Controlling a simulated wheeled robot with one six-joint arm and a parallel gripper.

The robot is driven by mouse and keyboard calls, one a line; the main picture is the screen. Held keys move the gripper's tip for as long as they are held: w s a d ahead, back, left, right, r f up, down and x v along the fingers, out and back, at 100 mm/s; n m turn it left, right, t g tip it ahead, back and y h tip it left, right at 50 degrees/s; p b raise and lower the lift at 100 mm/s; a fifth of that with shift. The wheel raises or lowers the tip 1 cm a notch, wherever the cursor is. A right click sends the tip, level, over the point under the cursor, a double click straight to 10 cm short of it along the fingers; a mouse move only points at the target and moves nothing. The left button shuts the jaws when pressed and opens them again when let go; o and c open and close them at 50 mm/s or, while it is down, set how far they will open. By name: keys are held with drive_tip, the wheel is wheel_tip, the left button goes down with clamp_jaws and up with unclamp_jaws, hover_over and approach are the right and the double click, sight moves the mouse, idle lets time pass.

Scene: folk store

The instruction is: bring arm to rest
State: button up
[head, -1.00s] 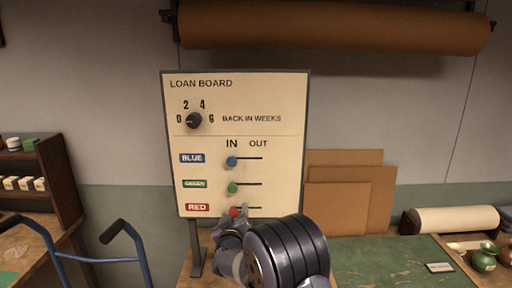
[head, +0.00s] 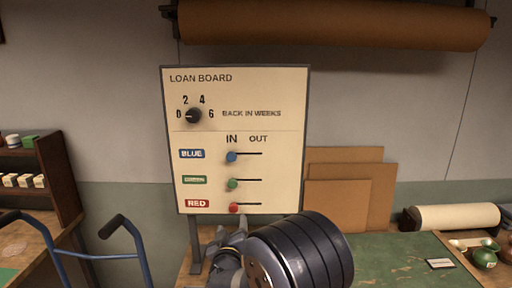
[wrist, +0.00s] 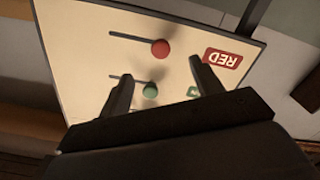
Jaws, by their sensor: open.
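My arm rises at the bottom of the head view, with my gripper (head: 222,236) just below the loan board (head: 270,92). In the wrist view my gripper (wrist: 160,82) has its two dark fingers apart, with nothing held between them. The board stands upright, with a black dial (head: 194,116) and blue (head: 231,157), green (head: 232,184) and red (head: 233,208) slider knobs. All three knobs are at the left, IN end of their slots. The red knob (wrist: 160,48) and green knob (wrist: 151,91) also show in the wrist view, apart from the fingers.
Brown boards (head: 335,205) lean on the wall behind a green mat (head: 400,260). A pale roll (head: 455,218) and small pots (head: 484,258) are at the right. A blue-framed trolley (head: 60,262) and a shelf (head: 60,180) stand at the left.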

sight(234, 209)
drive_tip(key=w+p, duration=0.1)
drive_tip(key=w, duration=0.8)
drive_tip(key=shift+w, duration=0.15)
drive_tip(key=shift+s+d, duration=0.2)
drive_tip(key=shift+d, duration=0.95)
drive_tip(key=shift+f, duration=0.1)
